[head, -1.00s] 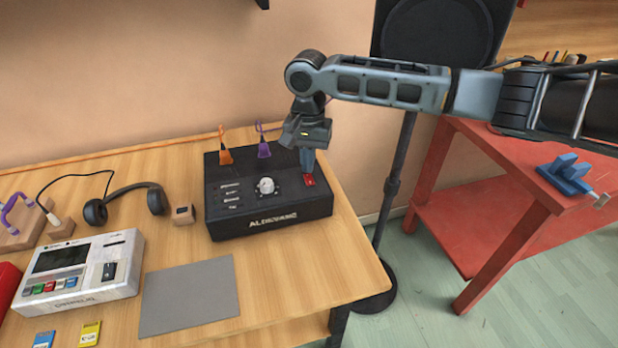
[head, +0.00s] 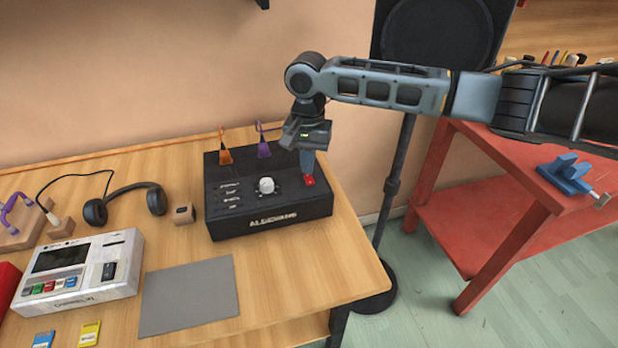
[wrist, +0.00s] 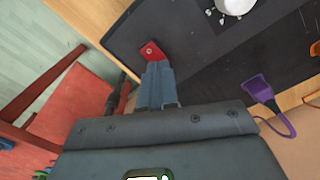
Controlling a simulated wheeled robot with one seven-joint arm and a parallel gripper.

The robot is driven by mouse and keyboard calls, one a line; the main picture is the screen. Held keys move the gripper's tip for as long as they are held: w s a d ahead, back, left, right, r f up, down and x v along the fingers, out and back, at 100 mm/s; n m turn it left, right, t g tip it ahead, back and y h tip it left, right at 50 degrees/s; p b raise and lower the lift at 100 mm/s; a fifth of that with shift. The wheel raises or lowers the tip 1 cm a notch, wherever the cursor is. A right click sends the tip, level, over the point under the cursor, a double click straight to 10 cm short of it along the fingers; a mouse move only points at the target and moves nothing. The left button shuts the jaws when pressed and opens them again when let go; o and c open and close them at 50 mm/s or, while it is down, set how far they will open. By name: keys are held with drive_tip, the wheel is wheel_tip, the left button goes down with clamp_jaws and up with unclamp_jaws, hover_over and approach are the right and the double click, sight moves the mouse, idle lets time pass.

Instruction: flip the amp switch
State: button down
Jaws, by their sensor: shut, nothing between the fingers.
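The amp (head: 270,215) is a black box with a white knob (head: 267,185) on its top, standing at the right end of the wooden table. A small red switch (head: 309,181) sits on the amp's right side. It also shows in the wrist view (wrist: 152,50). My gripper (head: 307,172) is shut and empty, pointing down over the amp's right edge. Its fingertips in the wrist view (wrist: 158,66) are right at the red switch; I cannot tell whether they touch it.
Orange (head: 225,146) and purple (head: 263,149) plugs stand at the amp's back edge. Headphones (head: 128,203), a small wooden block (head: 184,213), a grey mat (head: 189,297) and a light-coloured console (head: 83,273) lie to the left. A speaker stand (head: 394,190) and a red bench (head: 470,200) are to the right.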

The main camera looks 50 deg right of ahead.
drive_tip(key=shift+f, duration=0.7)
idle(0.4)
drive_tip(key=shift+r, duration=0.1)
wheel_tip(320, 180, up, 2)
drive_tip(key=shift+r+p, duration=0.2)
drive_tip(key=shift+p, duration=1.05)
drive_tip(key=shift+r+p, duration=0.45)
drive_tip(key=shift+r, duration=1.75)
drive_tip(key=shift+a, duration=0.1)
